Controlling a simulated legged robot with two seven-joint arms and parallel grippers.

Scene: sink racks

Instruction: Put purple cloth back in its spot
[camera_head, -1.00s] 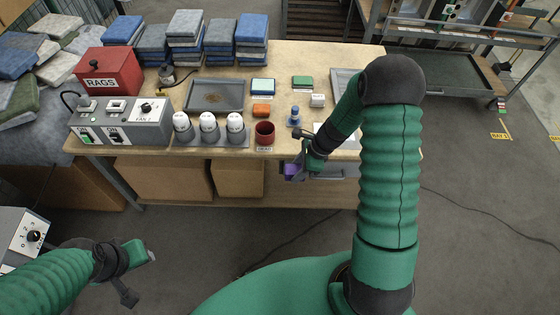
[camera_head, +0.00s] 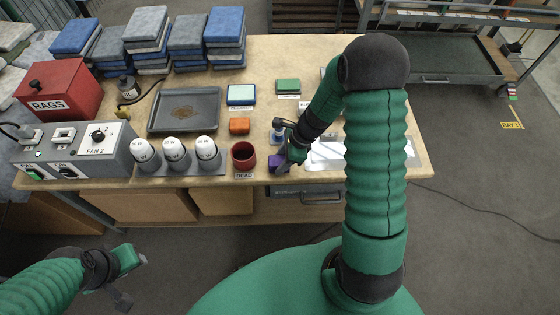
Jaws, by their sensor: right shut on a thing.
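The purple cloth (camera_head: 275,161) is a small purple patch at the front edge of the workbench, just right of the red cup. My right gripper (camera_head: 284,164) is shut on it, beside a blue-topped item (camera_head: 277,137). The gripper hides part of the cloth, and I cannot tell whether the cloth touches the bench. My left gripper (camera_head: 128,277) hangs at lower left, in front of the bench and away from the cloth. Its finger opening is unclear.
The red cup (camera_head: 243,155) stands behind a "DEAD" label. A white sheet (camera_head: 327,154) lies right of my gripper.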

